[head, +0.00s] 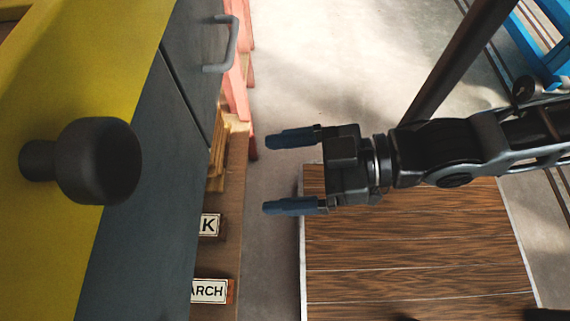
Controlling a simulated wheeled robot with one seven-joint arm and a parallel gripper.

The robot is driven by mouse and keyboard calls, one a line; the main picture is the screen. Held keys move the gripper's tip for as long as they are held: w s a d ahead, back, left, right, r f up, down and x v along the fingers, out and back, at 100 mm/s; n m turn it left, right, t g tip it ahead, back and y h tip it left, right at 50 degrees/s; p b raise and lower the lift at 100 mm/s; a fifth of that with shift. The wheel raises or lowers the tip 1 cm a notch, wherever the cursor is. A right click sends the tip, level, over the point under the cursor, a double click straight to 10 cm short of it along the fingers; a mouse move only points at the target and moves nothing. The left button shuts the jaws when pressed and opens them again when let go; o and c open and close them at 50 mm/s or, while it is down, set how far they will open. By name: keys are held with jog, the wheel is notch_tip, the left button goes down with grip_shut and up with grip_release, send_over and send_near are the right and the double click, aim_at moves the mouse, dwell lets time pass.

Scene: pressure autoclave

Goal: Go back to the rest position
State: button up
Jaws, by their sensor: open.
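My gripper (282,172) is near the middle of the head view, with its two blue-tipped fingers spread apart and pointing left. Nothing is between the fingers. My arm reaches in from the right edge. The gripper is apart from the dark grey cabinet (150,200) at the left, with floor showing between them. A dark round knob (98,162) stands out from the yellow part (60,240) of the cabinet, left of the gripper and not touched by it.
A grey handle (234,45) is on the cabinet at the top. Small signs (210,226) sit on a brown ledge below. A wood-planked platform (410,270) lies under the arm. Blue framework (545,45) stands at the upper right. Bare concrete floor (330,60) shows at the top middle.

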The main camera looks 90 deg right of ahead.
notch_tip(320, 180, up, 24)
jog(key=p, duration=2.4)
jog(key=shift+r, duration=0.2)
